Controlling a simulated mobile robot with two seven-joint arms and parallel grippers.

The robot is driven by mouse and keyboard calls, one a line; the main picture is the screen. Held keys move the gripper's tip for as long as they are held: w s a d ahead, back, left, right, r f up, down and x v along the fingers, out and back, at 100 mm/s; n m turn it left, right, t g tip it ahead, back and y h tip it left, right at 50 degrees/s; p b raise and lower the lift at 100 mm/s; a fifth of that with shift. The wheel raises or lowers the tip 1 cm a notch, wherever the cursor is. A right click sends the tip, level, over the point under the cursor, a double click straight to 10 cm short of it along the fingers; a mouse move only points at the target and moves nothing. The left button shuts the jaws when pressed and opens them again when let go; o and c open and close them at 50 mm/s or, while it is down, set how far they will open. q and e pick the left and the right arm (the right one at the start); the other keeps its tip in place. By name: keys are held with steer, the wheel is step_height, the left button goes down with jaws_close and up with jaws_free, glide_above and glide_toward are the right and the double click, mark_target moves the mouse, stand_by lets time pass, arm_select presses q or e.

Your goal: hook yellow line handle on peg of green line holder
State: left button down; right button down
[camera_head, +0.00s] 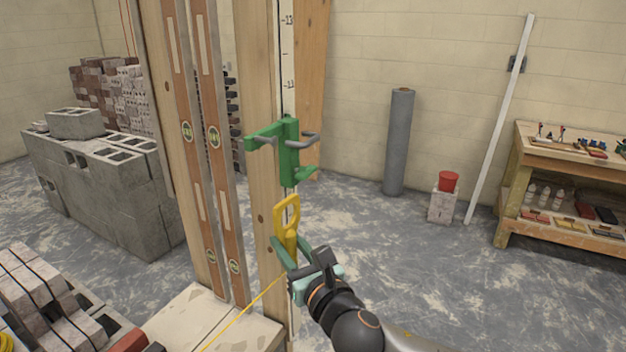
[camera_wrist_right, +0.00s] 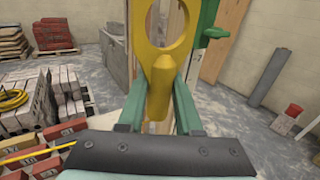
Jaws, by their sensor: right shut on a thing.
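The green line holder (camera_head: 289,150) is fixed on an upright wooden post and has grey pegs sticking out to both sides. Part of it also shows in the right wrist view (camera_wrist_right: 207,20), behind and to the right of the handle. The yellow line handle (camera_head: 287,222) has a ring at its top and stands upright, below the holder and apart from it. My right gripper (camera_head: 287,250) is shut on the handle's lower body, seen between the green fingers in the right wrist view (camera_wrist_right: 158,95). A yellow line runs from it down to the left. My left gripper is not in view.
Two spirit levels (camera_head: 213,140) lean upright left of the holder. Grey blocks (camera_head: 110,190) stand at left and bricks (camera_head: 50,295) at lower left.

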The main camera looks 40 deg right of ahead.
mark_target(283, 205)
steer(key=w+d+r+m+h, duration=0.1)
steer(key=d+r+m+h, duration=0.1)
steer(key=d+r, duration=0.65)
steer(key=w+a, duration=0.5)
steer(key=w, duration=0.5)
steer(key=shift+w+a+f+g, duration=0.15)
steer(key=shift+g, duration=0.15)
stand_by(0.4)
stand_by(0.6)
jaws_free()
steer(key=shift+f, duration=0.1)
stand_by(0.4)
stand_by(0.9)
steer(key=v, duration=0.6)
steer(key=b+v, duration=0.1)
steer(key=v, duration=0.5)
steer(key=shift+a, duration=0.3)
